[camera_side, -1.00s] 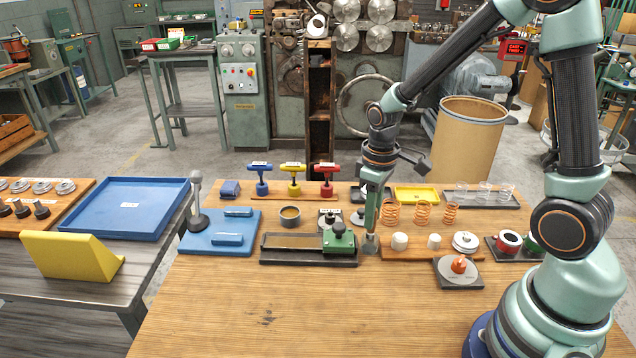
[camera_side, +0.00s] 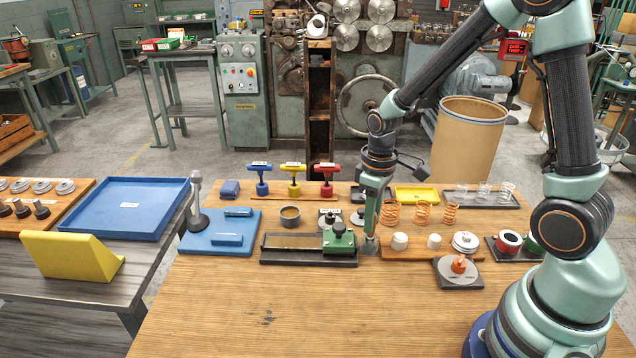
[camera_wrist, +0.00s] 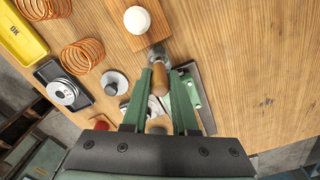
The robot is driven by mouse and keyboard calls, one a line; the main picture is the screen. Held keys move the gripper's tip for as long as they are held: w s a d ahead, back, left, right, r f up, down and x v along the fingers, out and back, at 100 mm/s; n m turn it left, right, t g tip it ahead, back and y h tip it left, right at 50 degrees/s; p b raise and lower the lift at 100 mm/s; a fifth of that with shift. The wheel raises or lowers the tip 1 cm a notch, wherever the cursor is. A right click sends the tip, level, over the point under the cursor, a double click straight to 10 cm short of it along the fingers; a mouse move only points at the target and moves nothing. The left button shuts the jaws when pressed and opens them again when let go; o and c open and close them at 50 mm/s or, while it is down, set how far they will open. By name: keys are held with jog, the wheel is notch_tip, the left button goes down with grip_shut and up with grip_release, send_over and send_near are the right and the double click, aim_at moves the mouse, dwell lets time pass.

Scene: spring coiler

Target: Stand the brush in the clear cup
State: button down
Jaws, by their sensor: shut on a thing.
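My gripper (camera_side: 371,222) points down just right of the green-clamped fixture. Its green fingers (camera_wrist: 164,70) are shut on the brush's wooden handle (camera_wrist: 161,80). The handle also shows as a brown strip between the fingers in the side view (camera_side: 369,216). A greyish end (camera_wrist: 158,53) shows past the fingertips, low over the table; I cannot tell whether it is the bristles or something around them. Several small clear cups (camera_side: 484,191) stand in a dark tray at the back right in the side view.
The green-clamped fixture (camera_side: 339,241) is close on my gripper's left. White knobs on a wooden board (camera_side: 414,254) are close on its right. Copper springs (camera_side: 422,213) stand behind that board. A yellow tray (camera_side: 416,194) lies farther back. The table's front (camera_side: 300,310) is clear.

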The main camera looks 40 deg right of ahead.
jog(key=shift+f, duration=0.35)
dwell(0.4)
jog(key=shift+c, duration=1.4)
grip_release()
notch_tip(320, 180, up, 12)
dwell(0.4)
